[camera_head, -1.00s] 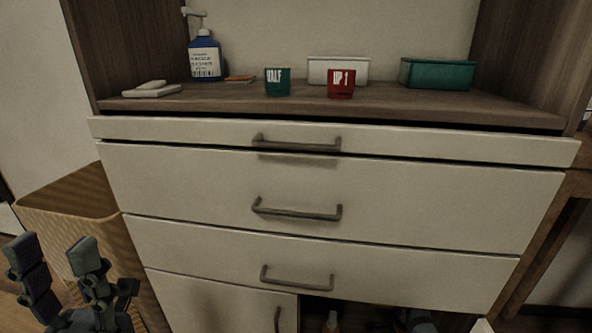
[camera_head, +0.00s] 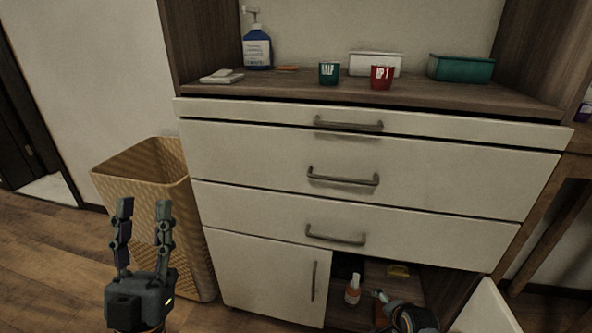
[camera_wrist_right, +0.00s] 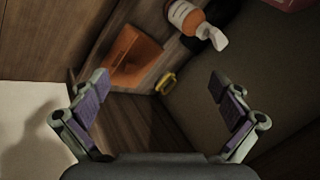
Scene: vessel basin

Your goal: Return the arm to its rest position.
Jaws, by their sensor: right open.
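My left gripper (camera_head: 144,206) is upright at the lower left of the head view, in front of the wicker basket. Its two fingers stand apart with nothing between them. My right gripper (camera_wrist_right: 159,80) is open and empty in the right wrist view. In the head view my right arm shows low at the right, in front of the open lower compartment (camera_head: 436,285). Beyond the right fingers, the wrist view shows a white and orange bottle (camera_wrist_right: 186,17), an orange box (camera_wrist_right: 135,58) and a small yellow object (camera_wrist_right: 166,83).
The drawer cabinet (camera_head: 260,211) has an open white door (camera_head: 486,312) at lower right. On its top are a blue pump bottle (camera_head: 257,50), a green cup (camera_head: 329,73), a red cup (camera_head: 382,77) and a teal box (camera_head: 461,68). The wicker basket (camera_head: 186,256) stands left of it.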

